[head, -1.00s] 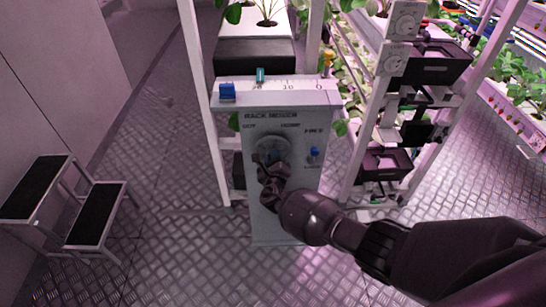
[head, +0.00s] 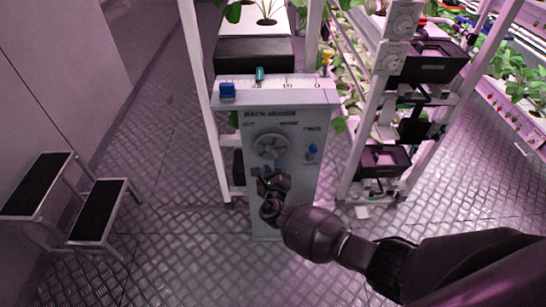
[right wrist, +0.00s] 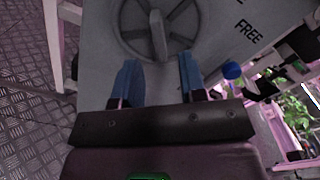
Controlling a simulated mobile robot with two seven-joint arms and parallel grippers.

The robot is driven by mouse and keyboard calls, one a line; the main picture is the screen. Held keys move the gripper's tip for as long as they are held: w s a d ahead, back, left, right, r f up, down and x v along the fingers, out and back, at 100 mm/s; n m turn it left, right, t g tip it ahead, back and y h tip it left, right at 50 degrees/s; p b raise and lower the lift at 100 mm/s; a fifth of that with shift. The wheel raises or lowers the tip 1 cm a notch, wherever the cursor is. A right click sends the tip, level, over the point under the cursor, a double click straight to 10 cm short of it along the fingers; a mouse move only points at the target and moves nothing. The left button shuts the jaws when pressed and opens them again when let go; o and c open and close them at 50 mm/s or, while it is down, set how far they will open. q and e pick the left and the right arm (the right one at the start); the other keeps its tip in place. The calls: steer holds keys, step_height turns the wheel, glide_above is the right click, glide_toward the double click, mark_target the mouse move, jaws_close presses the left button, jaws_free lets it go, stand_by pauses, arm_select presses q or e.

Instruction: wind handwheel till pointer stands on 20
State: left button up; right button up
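The handwheel (head: 270,147) is a grey spoked wheel on the front of the rack mover cabinet (head: 295,190). It also shows at the top of the right wrist view (right wrist: 185,22), with its grip (right wrist: 157,35) pointing toward me. My right gripper (head: 273,178) is just below and in front of the wheel. In the right wrist view its blue-padded fingers (right wrist: 158,78) are apart with nothing between them, short of the grip. The teal pointer (head: 260,74) stands at about the 20 mark on the scale (head: 288,85). My left gripper is not in view.
Plant racks stand behind and to the right. A two-step stool (head: 95,212) is at left. The floor between is clear.

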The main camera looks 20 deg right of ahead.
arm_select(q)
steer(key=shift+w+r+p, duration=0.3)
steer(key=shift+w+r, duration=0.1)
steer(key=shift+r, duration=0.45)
arm_select(e)
steer(key=v, duration=0.4)
steer(key=shift+s+a, duration=0.1)
steer(key=shift+s, duration=0.3)
steer(key=shift+f, duration=0.1)
